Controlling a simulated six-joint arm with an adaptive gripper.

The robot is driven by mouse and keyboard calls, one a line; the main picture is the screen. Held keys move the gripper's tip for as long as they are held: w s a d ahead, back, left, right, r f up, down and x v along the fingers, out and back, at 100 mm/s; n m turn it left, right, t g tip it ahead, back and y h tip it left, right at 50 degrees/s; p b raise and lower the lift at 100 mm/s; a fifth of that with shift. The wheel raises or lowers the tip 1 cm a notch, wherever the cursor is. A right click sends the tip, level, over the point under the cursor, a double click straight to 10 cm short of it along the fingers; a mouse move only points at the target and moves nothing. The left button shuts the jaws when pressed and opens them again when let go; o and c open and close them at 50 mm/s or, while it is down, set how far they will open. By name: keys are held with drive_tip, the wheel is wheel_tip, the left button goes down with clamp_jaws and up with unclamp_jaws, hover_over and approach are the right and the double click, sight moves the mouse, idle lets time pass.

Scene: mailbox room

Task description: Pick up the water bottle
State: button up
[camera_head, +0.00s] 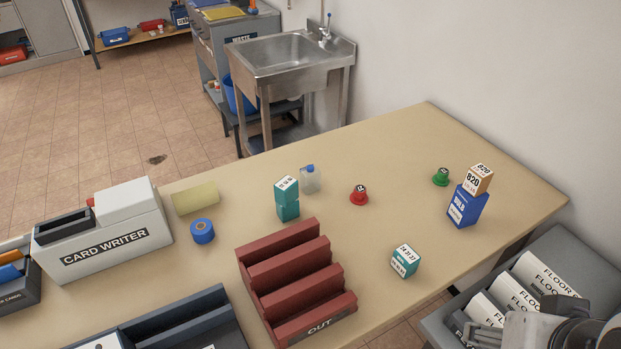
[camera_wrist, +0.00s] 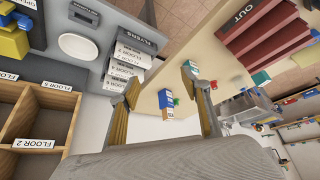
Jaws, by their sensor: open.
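The water bottle (camera_head: 310,179) is a small clear bottle with a blue cap. It stands upright on the beige table (camera_head: 400,140), just right of a teal box stack (camera_head: 287,199) in the head view. I cannot make it out surely in the wrist view. My gripper (camera_head: 484,336) is at the bottom right corner of the head view, over the grey tray of floor-labelled folders and far from the bottle. In the wrist view my gripper (camera_wrist: 160,76) has its fingers wide apart with nothing between them.
A red OUT rack (camera_head: 297,285) stands in front of the bottle. A red stamp (camera_head: 359,195), a green stamp (camera_head: 440,177), a blue box (camera_head: 467,206) with a carton (camera_head: 478,179) on top and a teal box (camera_head: 405,261) stand to the right. The table behind the bottle is clear.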

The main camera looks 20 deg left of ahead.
drive_tip(key=shift+o, duration=1)
